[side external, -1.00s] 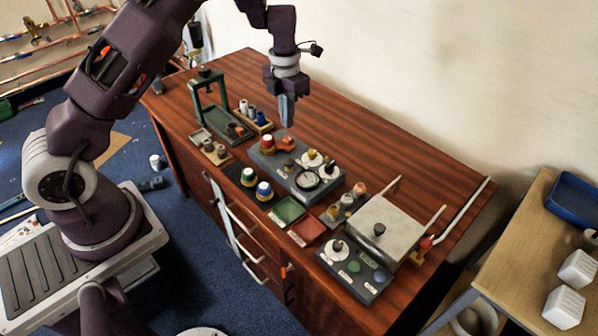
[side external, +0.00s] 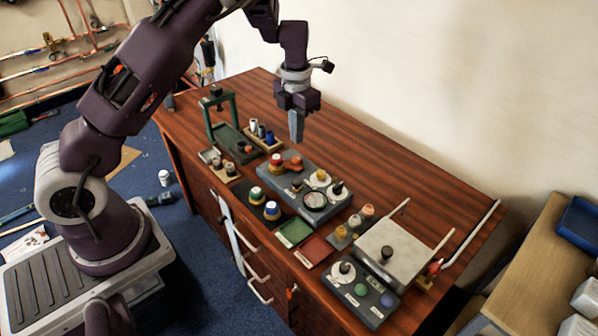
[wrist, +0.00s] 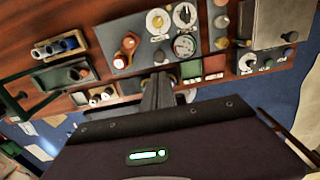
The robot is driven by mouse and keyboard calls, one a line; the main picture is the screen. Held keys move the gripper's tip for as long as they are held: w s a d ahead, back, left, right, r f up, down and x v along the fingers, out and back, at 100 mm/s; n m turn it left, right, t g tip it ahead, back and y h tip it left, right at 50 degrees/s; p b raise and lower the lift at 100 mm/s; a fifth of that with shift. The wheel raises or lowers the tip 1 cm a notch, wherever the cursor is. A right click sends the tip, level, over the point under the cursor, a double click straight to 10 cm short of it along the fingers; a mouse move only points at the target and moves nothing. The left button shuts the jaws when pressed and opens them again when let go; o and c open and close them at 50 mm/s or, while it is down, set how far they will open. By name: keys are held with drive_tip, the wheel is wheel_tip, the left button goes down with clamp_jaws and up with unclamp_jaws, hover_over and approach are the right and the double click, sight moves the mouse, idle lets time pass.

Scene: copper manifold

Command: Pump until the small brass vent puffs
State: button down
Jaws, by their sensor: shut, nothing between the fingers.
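My gripper (side external: 297,138) is shut and empty, pointing down above the back edge of a grey panel (side external: 291,185). It touches nothing that I can make out. The panel carries a red-capped knob with a brass-coloured base (side external: 276,162), an orange-red part (side external: 297,163), two white dials (side external: 319,178) and a round gauge (side external: 314,200). In the wrist view my closed fingers (wrist: 159,80) cover part of the panel's near edge, and the gauge (wrist: 184,44) lies to their upper right. I cannot tell which part is the brass vent or the pump, and no puff is visible.
A green press frame (side external: 221,118) stands left of the panel. Green-ringed (side external: 256,195) and blue-ringed (side external: 272,210) knobs, a green tray (side external: 293,232) and a red tray (side external: 314,250) lie in front. A lidded box (side external: 388,248) stands right. The wooden desktop behind is clear.

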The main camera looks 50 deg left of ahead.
sight(296, 182)
wheel_tip(296, 182, down, 14)
drive_tip(key=shift+r, duration=0.1)
idle(0.5)
drive_tip(key=shift+f, duration=1.05)
drive_tip(key=shift+s+f, duration=0.1)
drive_tip(key=shift+s, duration=0.1)
wheel_tip(296, 182, up, 14)
drive_tip(key=shift+w+r, duration=0.2)
idle(0.3)
